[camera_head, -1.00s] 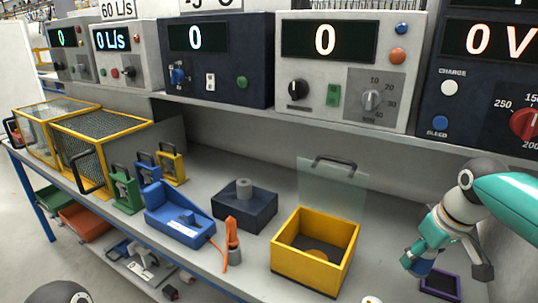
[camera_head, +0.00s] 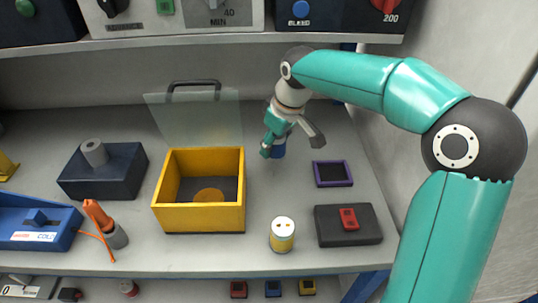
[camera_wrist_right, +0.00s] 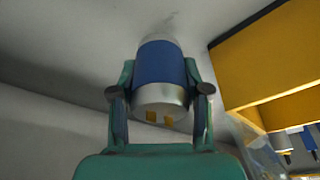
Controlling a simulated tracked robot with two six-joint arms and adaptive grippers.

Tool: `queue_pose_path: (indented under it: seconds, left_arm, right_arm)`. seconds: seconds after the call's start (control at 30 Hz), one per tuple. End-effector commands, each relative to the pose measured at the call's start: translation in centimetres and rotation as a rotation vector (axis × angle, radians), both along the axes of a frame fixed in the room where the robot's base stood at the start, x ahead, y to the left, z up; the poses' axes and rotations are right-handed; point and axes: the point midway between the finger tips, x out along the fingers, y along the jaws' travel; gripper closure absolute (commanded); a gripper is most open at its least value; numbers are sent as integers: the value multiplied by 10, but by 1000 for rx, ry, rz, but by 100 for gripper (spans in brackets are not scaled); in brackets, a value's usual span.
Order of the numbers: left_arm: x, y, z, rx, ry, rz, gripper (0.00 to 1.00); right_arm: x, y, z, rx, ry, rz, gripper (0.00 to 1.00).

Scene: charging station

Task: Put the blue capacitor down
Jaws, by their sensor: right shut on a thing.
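The blue capacitor (camera_head: 279,150) is a small blue cylinder with silver ends, at the back right of the bench top in the head view. My right gripper (camera_head: 279,142) is shut on it. In the right wrist view the capacitor (camera_wrist_right: 161,66) sits between the two fingers, its silver end with two gold terminals facing the camera. Its far end is close to the grey surface; I cannot tell whether it touches. The fingers hide part of it in the head view. My left gripper is not in view.
A yellow open box (camera_head: 198,220) with a raised clear lid (camera_head: 195,118) stands left of the gripper. To the right are a purple-rimmed tray (camera_head: 332,174) and a dark block with a red switch (camera_head: 348,226). A yellow-and-white capacitor (camera_head: 282,235) stands in front. Bench between them is clear.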

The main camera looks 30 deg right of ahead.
Motion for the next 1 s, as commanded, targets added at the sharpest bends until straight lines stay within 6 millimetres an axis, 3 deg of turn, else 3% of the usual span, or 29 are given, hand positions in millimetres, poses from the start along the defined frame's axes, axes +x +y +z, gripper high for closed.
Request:
queue_pose_path:
  seconds: [0.43,0.77,0.8,0.93,1.0]
  left_arm:
    - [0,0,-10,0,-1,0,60]
    - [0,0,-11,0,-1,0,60]
    - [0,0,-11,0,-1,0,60]
    - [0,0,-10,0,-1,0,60]
    - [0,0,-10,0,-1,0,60]
  right_arm:
    - [-1,-1,-48,0,1,-2,91]
    - [0,-1,-50,0,-1,-2,91]
    - [0,-1,-51,0,0,-2,52]
    - [0,-1,-50,0,-1,-2,30]
    - [0,-1,-50,0,-1,-1,28]
